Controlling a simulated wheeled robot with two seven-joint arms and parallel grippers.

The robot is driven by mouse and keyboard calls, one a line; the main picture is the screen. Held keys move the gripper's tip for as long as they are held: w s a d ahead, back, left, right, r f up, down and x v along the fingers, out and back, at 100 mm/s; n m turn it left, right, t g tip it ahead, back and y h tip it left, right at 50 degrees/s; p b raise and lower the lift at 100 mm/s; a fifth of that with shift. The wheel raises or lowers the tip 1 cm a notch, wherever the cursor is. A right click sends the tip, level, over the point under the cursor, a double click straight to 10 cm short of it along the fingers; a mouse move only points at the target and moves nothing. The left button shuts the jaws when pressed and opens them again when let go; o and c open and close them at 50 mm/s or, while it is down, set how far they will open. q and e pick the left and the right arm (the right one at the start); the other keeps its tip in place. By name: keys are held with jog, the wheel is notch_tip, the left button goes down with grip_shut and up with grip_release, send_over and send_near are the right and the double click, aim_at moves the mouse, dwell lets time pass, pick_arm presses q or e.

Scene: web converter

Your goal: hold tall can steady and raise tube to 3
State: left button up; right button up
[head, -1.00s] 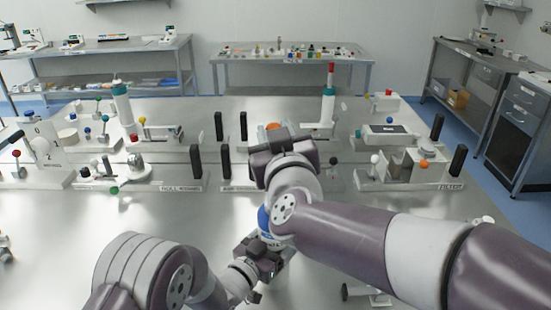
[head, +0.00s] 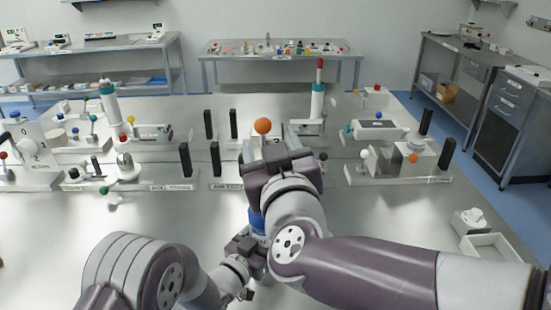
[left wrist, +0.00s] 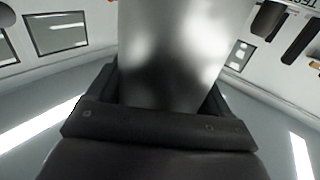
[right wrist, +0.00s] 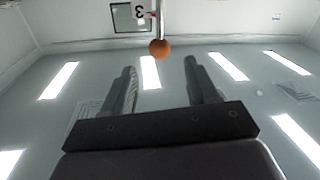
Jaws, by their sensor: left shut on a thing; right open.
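My left gripper (head: 247,252) is low in the middle of the head view. It is shut on a broad, smooth grey metal cylinder, the tall can, which fills the top middle of the left wrist view (left wrist: 170,55). In the head view a blue part (head: 257,220) shows beside my right arm; most of the can is hidden there. An orange ball (head: 263,125) stands just beyond my right gripper (head: 270,143), which is open and empty.
Black posts (head: 208,125) stand left of the ball. A white cylinder with a red top (head: 318,95) stands behind right. The table's front left is mostly bare.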

pick_arm(q)
jog(key=shift+s+f, duration=0.2)
jog(key=shift+f, duration=0.3)
pick_arm(e)
jog(key=s+d, duration=0.1)
jog(key=s, duration=0.5)
pick_arm(q)
jog(key=shift+r, duration=0.1)
jog(key=shift+w+r, duration=0.1)
jog(key=shift+r, duration=0.15)
pick_arm(e)
jog(key=shift+w, duration=0.1)
pick_arm(q)
jog(key=shift+r, duration=0.1)
pick_arm(e)
jog(key=shift+r, duration=0.1)
pick_arm(q)
jog(key=o, duration=1.4)
jog(key=shift+w+r, duration=0.1)
jog(key=shift+r, duration=0.05)
jog(key=v, duration=1.2)
